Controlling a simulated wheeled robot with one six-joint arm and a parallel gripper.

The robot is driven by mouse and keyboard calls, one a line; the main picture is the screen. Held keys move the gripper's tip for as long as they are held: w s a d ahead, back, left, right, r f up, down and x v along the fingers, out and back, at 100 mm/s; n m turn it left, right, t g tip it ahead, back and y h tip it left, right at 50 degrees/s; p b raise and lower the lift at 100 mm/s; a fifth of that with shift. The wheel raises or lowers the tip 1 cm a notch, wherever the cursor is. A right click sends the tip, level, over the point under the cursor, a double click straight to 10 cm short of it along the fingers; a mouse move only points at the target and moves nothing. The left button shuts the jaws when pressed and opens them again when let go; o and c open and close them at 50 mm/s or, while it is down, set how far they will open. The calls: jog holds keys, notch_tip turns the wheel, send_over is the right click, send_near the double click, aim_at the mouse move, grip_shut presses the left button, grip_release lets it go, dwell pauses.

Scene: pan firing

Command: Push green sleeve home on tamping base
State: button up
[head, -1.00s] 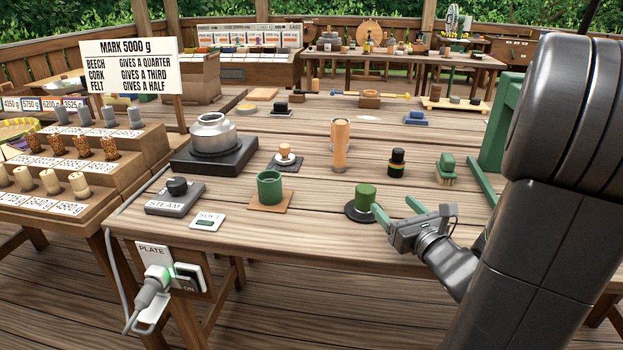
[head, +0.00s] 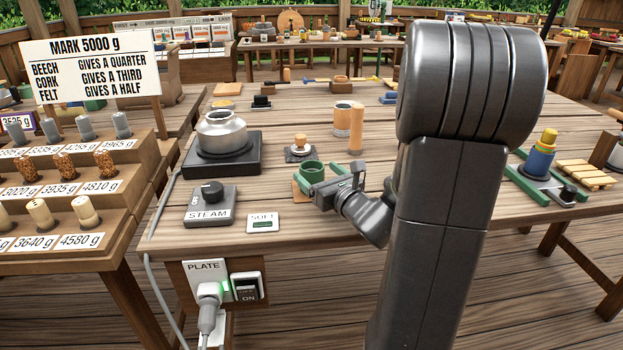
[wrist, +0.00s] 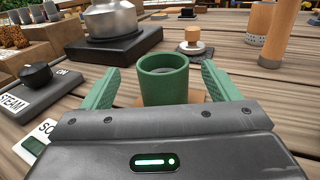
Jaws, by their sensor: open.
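The green sleeve (head: 311,170) is an open-topped, hollow cylinder standing upright on a flat brown square base (head: 297,186), near the front of the table. The sleeve (wrist: 164,84) also shows in the middle of the wrist view, with a strip of the brown base (wrist: 203,97) beside it. My gripper (head: 319,183) is open, with its green fingers (wrist: 162,80) to the left and right of the sleeve. A gap shows between each finger and the sleeve wall. The sleeve's lower part is hidden by my gripper, so its seating cannot be seen.
A steam control box (head: 208,204) and a small "SOFT" plate (head: 263,222) lie left of my gripper. A metal pot (head: 221,132) sits on a black hotplate behind them. A wooden-knobbed tamper (head: 299,147) and a tall wooden cylinder (head: 356,130) stand behind the sleeve.

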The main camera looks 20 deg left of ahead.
aim_at(307, 162)
jog(key=x, duration=0.5)
jog(key=shift+w+a, duration=0.25)
jog(key=shift+w, duration=0.05)
